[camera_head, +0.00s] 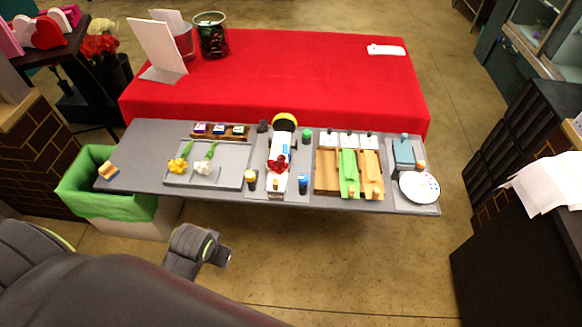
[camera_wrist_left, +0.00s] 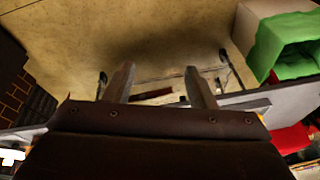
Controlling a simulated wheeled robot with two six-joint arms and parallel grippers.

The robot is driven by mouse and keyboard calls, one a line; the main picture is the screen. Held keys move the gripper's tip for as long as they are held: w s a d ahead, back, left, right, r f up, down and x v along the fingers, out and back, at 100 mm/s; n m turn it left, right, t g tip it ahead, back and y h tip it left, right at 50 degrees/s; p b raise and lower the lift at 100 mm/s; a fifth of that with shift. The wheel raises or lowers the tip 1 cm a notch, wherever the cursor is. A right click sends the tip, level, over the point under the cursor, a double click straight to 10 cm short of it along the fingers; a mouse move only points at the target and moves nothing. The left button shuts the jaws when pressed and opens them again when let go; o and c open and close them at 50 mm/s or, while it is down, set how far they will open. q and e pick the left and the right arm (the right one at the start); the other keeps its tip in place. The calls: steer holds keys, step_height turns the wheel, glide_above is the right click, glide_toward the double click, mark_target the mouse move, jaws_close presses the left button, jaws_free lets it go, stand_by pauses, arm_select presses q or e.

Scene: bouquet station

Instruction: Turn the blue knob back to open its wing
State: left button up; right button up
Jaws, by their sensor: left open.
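The blue knob (camera_head: 303,182) stands upright at the front right corner of the middle station on the grey table (camera_head: 140,150). A white wrap (camera_head: 282,150) with red flowers (camera_head: 278,163) lies beside it to the left. Which wing belongs to the blue knob, and its position, is too small to tell. My left gripper (camera_wrist_left: 155,70) is open and empty in the left wrist view, with its two fingers apart above the floor. It is away from the knob, which does not show in that view. My right gripper is not in view.
A yellow-topped knob (camera_head: 250,178), green knob (camera_head: 306,136) and black knob (camera_head: 262,127) stand around the wrap. Trays (camera_head: 326,172) and a white plate (camera_head: 419,186) are to the right. A green-lined bin (camera_head: 95,190) is at the left. Floor in front is clear.

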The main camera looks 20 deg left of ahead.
arm_select(q)
steer(key=w+d+r, duration=0.2)
steer(key=w+r, duration=0.3)
steer(key=w, duration=0.1)
step_height(320, 180, up, 13)
steer(key=m+g+h, duration=0.1)
steer(key=m+g, duration=0.2)
steer(key=m, duration=0.2)
glide_above(304, 178)
step_height(304, 178, down, 16)
steer(key=shift+a+r+b, duration=0.1)
steer(key=shift+r+b, duration=0.15)
steer(key=shift+b, duration=1)
steer(key=shift+f, duration=0.85)
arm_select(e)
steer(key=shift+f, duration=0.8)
